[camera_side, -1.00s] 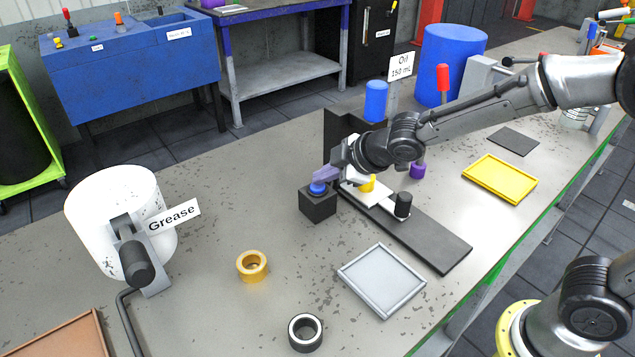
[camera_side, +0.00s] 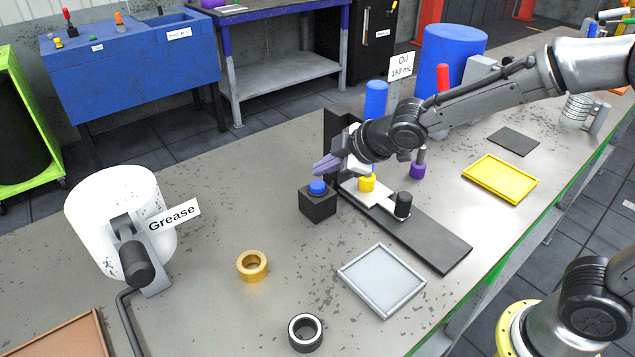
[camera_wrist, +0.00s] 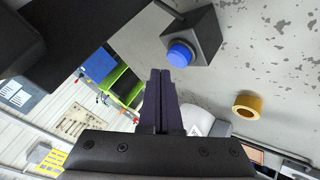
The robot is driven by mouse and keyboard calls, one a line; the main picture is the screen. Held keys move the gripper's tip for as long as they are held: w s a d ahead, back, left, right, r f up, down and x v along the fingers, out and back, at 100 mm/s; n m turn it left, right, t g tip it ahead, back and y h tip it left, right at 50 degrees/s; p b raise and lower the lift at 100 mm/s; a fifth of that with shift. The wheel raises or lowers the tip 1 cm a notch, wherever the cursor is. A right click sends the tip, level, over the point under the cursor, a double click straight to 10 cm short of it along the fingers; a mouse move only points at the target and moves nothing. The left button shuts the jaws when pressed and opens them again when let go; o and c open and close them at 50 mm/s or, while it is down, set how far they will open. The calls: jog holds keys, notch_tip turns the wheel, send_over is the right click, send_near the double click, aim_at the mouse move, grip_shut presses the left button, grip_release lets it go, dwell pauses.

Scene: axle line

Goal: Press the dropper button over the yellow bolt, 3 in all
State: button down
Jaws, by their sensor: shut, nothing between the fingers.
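The dropper button is a blue cap (camera_side: 317,187) on a black box (camera_side: 318,205) on the bench; the cap also shows in the wrist view (camera_wrist: 181,54). My gripper (camera_side: 324,166) is shut and empty, its purple fingertips a little above the blue cap and apart from it. In the wrist view the closed fingers (camera_wrist: 161,80) lie beside the cap. The yellow bolt (camera_side: 367,184) stands on a white plate (camera_side: 378,199), just right of the black box, partly below my gripper. The plate also carries a black bolt (camera_side: 403,204). The dropper outlet is hidden behind my wrist.
A white grease bucket (camera_side: 112,215) stands at left. A gold ring (camera_side: 252,265), a black ring (camera_side: 305,332) and a grey tray (camera_side: 382,280) lie in front.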

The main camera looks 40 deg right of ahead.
jog(key=shift+r, duration=2.3)
notch_tip(320, 180, up, 6)
jog(key=t, duration=0.1)
send_over(324, 185)
jog(key=d, duration=0.3)
jog(key=s+d+r+m+h, duration=0.1)
jog(key=s+d+r+m, duration=0.4)
jog(key=s, duration=0.4)
jog(key=s+d+f+m+g, duration=0.1)
jog(key=s+f+m+g, duration=0.1)
jog(key=s, duration=0.8)
jog(key=s+d+f+m+g, duration=0.2)
jog(key=s+f+m, duration=0.2)
jog(key=s+f, duration=0.3)
jog(key=s, duration=0.4)
jog(key=shift+s+d+h, duration=0.15)
jog(key=shift+s+h, duration=0.1)
jog(key=shift+h, duration=0.15)
